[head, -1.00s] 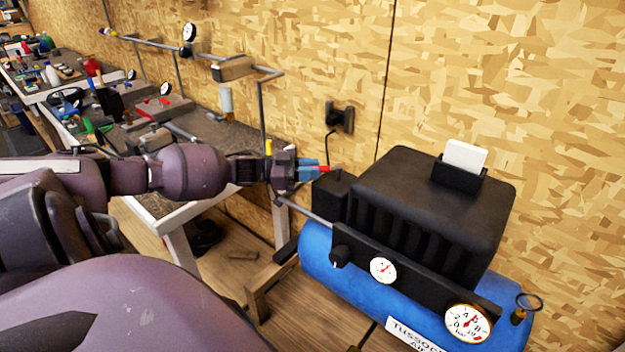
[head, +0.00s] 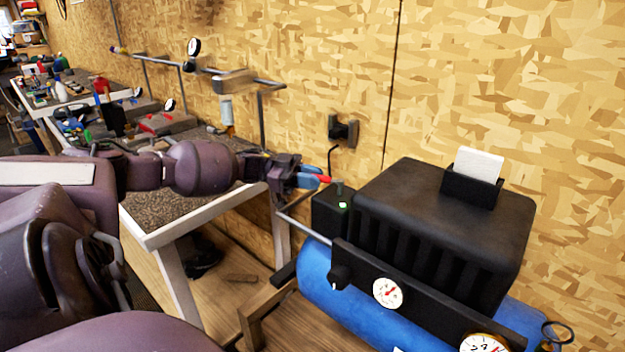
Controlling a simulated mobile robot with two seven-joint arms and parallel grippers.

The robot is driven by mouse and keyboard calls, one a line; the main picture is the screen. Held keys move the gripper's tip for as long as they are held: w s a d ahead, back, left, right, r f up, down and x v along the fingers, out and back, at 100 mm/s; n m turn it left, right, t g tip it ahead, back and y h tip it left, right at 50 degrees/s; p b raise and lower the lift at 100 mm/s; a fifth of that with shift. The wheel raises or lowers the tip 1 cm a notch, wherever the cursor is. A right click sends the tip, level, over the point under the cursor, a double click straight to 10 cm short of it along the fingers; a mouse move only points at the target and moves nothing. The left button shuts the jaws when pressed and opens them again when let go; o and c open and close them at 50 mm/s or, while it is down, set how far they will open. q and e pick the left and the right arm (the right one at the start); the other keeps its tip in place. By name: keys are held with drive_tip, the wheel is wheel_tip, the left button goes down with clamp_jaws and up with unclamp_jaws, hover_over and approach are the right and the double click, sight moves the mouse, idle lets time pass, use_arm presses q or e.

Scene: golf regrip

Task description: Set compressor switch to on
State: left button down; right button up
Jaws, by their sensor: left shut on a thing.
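The blue-tanked compressor (head: 318,268) stands at the right, with a black ribbed housing (head: 440,205) on top. At its left end is a small black switch box (head: 328,212). My left gripper (head: 322,179), with blue fingers and red at the tips, reaches in from the left. It is shut at the lever, just above the box; the tips partly hide the contact. My right gripper is not in view.
A workbench (head: 165,228) with tools runs along the wall at the left. A wall socket (head: 343,130) with a cable is behind the box. Two dials, one small (head: 387,293) and one large (head: 484,345), face front. A white card (head: 479,165) stands in a holder on the housing.

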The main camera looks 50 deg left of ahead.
use_arm(q)
drive_tip(key=shift+r, duration=0.1)
drive_tip(key=c, duration=1.1)
unclamp_jaws()
drive_tip(key=shift+a, duration=0.1)
drive_tip(key=v, duration=1)
drive_tip(key=shift+s+a, duration=0.2)
drive_tip(key=shift+a, duration=0.05)
